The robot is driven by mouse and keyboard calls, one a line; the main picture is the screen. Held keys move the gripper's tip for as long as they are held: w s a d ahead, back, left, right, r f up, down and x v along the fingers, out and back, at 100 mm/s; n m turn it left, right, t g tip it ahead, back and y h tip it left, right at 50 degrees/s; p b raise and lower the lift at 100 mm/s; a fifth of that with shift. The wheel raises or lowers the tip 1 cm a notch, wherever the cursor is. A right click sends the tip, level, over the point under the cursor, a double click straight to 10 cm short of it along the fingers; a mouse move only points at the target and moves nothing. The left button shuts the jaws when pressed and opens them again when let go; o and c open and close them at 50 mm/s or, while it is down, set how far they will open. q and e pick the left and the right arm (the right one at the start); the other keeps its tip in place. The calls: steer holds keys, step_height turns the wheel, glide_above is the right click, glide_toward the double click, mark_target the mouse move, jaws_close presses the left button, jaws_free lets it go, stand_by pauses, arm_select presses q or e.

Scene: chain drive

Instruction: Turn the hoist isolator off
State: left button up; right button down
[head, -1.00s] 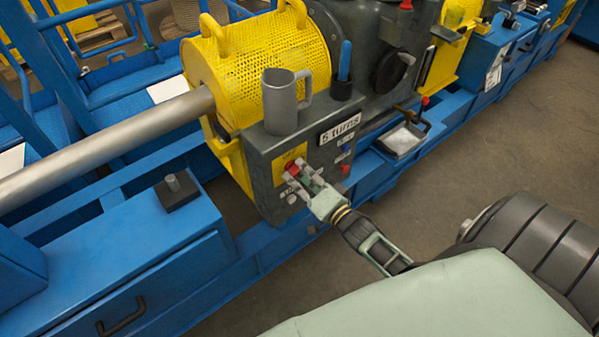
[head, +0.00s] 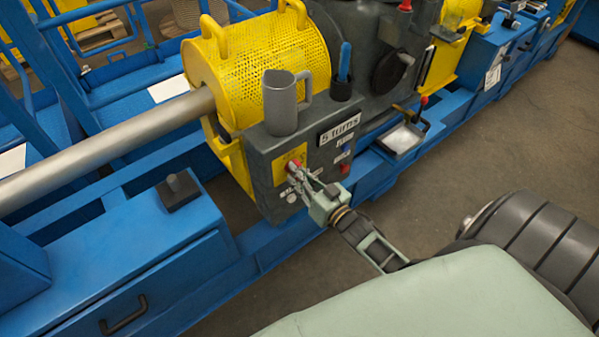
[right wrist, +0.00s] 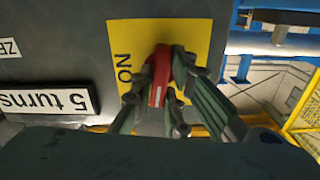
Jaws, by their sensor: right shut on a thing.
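The hoist isolator is a red knob (right wrist: 160,72) on a yellow plate (right wrist: 195,40) on the grey control box (head: 260,165). In the head view the fingers hide much of the knob. The OFF marking cannot be made out. My left gripper is not in view.
A grey jug (head: 281,102) and a black cup with a blue-handled tool (head: 345,62) stand on top of the box. A "5 turns" sign (head: 340,129) and small buttons sit right of the knob. The floor in front is clear.

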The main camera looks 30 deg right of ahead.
steer(key=shift+n, duration=0.6)
steer(key=c, duration=1.7)
jaws_free()
steer(key=s, duration=0.8)
steer(key=s+d, duration=0.1)
steer(key=s, duration=0.3)
